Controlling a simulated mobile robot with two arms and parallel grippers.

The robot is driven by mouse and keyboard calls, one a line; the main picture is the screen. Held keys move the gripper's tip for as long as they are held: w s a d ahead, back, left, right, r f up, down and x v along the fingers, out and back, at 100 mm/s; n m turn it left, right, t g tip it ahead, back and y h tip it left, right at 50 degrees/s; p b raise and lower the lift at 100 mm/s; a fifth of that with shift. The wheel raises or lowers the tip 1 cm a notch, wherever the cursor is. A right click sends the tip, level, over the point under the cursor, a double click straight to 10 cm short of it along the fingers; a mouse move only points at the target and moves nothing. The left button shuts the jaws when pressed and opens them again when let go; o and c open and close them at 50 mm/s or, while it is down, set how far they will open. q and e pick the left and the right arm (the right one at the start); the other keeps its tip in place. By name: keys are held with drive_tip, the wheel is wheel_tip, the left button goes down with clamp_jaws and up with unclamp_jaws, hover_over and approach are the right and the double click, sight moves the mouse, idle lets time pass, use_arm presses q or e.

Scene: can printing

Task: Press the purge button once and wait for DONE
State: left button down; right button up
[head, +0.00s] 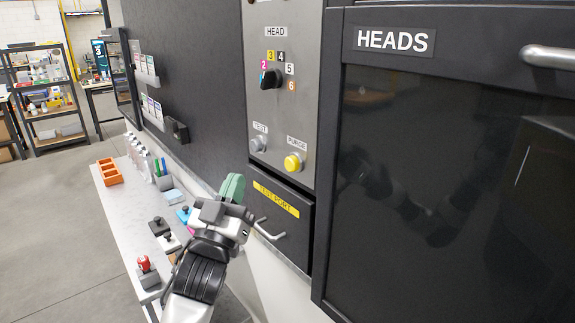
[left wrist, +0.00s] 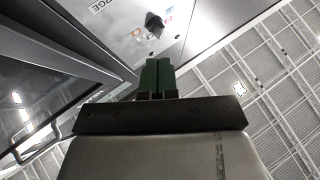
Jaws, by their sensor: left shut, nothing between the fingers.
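The purge button (head: 293,163) is a round yellow button under a PURGE label, low on the grey control panel (head: 305,110). My left gripper (head: 233,186) has green fingers and is shut and empty. In the left wrist view the green fingers (left wrist: 157,76) are together and point up toward the panel, where part of a label and the dark knob (left wrist: 154,21) show. The purge button cannot be made out there. My right gripper is not in view.
A grey TEST button (head: 258,145) sits left of the purge button. The head selector knob (head: 268,79) is above. The test port drawer (head: 280,212) has a protruding handle. A shelf (head: 125,200) holds stamps, bottles and an orange tray. The HEADS cabinet (head: 440,170) is at right.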

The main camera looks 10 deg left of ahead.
sight(293, 164)
use_arm(q)
drive_tip(key=shift+w+d, duration=0.1)
drive_tip(key=w+d+b, duration=0.2)
drive_tip(key=w+d, duration=0.3)
drive_tip(key=w, duration=0.1)
drive_tip(key=shift+w+d, duration=0.15)
drive_tip(key=shift+w, duration=0.25)
idle(1.9)
drive_tip(key=shift+w+d+b, duration=0.25)
drive_tip(key=shift+w+b, duration=0.05)
drive_tip(key=shift+w, duration=0.05)
drive_tip(key=shift+w+d+b, duration=0.35)
drive_tip(key=shift+w+d, duration=0.2)
drive_tip(key=shift+w, duration=0.15)
idle(1.3)
drive_tip(key=shift+s+a, duration=0.1)
drive_tip(key=shift+s+a+p, duration=0.5)
drive_tip(key=shift+s+a, duration=0.15)
drive_tip(key=shift+s, duration=0.3)
